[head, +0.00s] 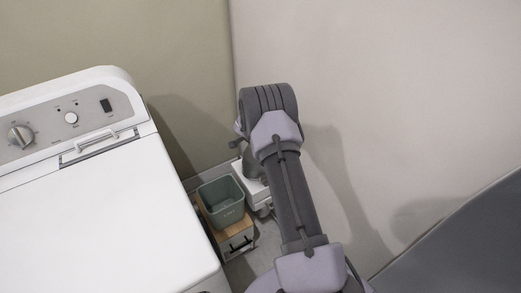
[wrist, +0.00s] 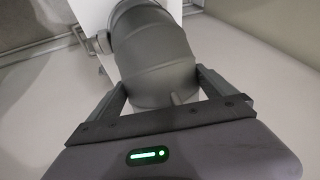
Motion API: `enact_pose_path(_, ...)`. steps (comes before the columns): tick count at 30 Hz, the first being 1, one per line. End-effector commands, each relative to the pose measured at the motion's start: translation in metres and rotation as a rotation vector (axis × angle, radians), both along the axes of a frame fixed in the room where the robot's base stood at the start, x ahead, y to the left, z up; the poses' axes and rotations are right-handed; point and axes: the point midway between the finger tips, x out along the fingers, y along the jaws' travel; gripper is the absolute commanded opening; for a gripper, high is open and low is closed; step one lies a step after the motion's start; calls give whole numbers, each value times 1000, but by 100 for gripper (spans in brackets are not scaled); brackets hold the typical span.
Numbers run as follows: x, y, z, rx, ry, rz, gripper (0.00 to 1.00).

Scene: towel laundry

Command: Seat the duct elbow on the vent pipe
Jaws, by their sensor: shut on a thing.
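In the wrist view, the grey duct elbow (wrist: 155,55) is a ribbed, curved pipe piece. My gripper (wrist: 160,92) is shut on it, with one finger on each side of its near end. The elbow's far end reaches up to the top of the picture, over a white surface (wrist: 92,12). I cannot tell a separate vent pipe from the elbow there, nor whether the two touch. In the head view, my arm hides the gripper. A grey rounded part (head: 252,162) shows beside the arm above a white fixture, but I cannot tell whether it is elbow or pipe.
A white washing machine (head: 105,225) with a control panel (head: 72,118) fills the left of the head view. A green bin (head: 221,201) stands on a wooden-topped stand (head: 238,229) between the machine and my arm. Walls close in behind and to the right.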

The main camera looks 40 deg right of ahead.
Motion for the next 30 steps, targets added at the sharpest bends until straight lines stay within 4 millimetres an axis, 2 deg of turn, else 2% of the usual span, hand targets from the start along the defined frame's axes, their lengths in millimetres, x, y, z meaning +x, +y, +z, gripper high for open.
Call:
enact_pose_path(6,0,0,-11,-1,-1,0,22)
enact_pose_path(13,0,0,-10,0,-1,0,22)
enact_pose_path(14,0,0,-10,0,-1,0,97)
enact_pose_path(15,0,0,-10,0,-1,0,100)
enact_pose_path(23,-1,1,-7,0,0,0,100)
enact_pose_path(26,-3,5,5,-1,0,2,100)
enact_pose_path(30,-12,18,38,-1,-1,3,100)
